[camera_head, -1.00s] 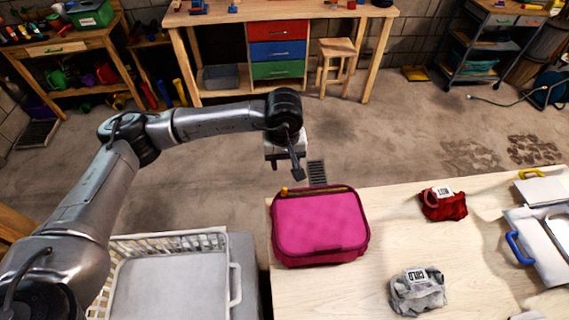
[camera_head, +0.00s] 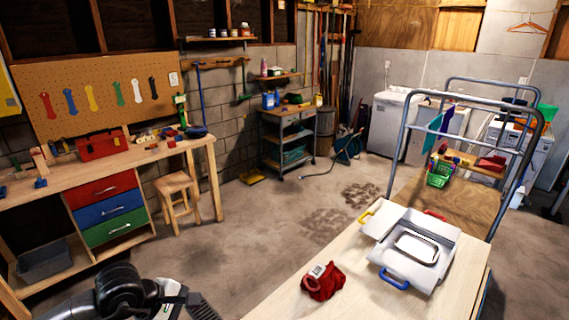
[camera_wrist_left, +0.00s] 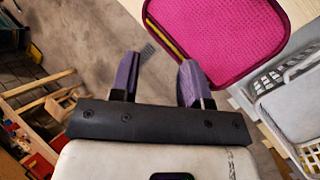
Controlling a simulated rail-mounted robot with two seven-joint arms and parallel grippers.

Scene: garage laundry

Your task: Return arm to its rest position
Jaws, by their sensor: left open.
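My left gripper (camera_wrist_left: 160,76) shows in the left wrist view with its two purple-grey fingers spread apart and nothing between them. It hangs over the concrete floor, beside the pink bag (camera_wrist_left: 222,35), with no grip on it. In the head view, part of my left arm (camera_head: 125,292) shows at the bottom left edge; its fingertips cannot be made out there. My right arm and gripper are in neither view.
The pale wooden table (camera_head: 290,290) holds a red cloth item (camera_head: 323,284) and a white case with a blue handle (camera_head: 420,262). A white basket (camera_wrist_left: 268,82) stands near the bag. A workbench (camera_head: 120,163) and a stool (camera_head: 176,186) stand at left.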

